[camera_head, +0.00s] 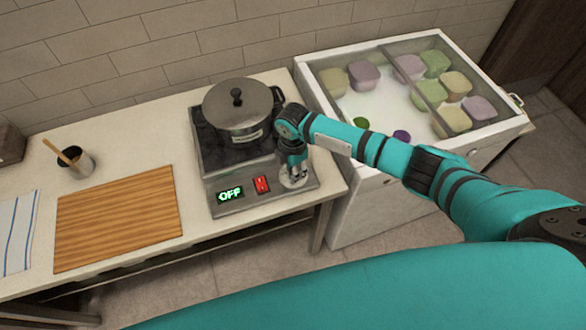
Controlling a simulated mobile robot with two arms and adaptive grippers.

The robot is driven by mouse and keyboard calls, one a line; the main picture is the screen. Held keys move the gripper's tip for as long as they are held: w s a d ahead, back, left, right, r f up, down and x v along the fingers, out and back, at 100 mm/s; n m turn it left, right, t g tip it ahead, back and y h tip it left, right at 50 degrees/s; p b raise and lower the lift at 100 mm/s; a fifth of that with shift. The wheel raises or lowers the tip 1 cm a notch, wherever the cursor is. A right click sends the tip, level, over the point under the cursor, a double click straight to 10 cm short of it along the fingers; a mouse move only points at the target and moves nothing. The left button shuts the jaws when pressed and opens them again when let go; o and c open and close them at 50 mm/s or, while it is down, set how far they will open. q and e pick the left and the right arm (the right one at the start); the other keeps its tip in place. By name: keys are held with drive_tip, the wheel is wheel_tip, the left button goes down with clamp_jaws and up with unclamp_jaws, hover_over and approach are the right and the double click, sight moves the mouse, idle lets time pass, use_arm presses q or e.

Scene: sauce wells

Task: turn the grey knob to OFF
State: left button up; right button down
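The grey knob (297,183) is on the right of the front panel of a cooktop (234,205), largely hidden under my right gripper. My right gripper (294,174) points down over the knob with its fingers at it. Whether the fingers grip it or only touch it cannot be told. The display (230,194) on the panel's left reads OFF in green. A red switch (262,184) sits between display and knob. My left gripper is not in view.
A lidded pot (236,110) stands on the cooktop behind the panel. A wooden board (118,217), a cup with a spoon (80,164) and a striped cloth (15,230) lie to the left. A glass-topped chest (350,190) with several tubs stands at right.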

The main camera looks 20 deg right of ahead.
idle(0.3)
drive_tip(key=c, duration=1)
unclamp_jaws()
wheel_tip(320, 180, up, 12)
drive_tip(key=shift+r, duration=0.1)
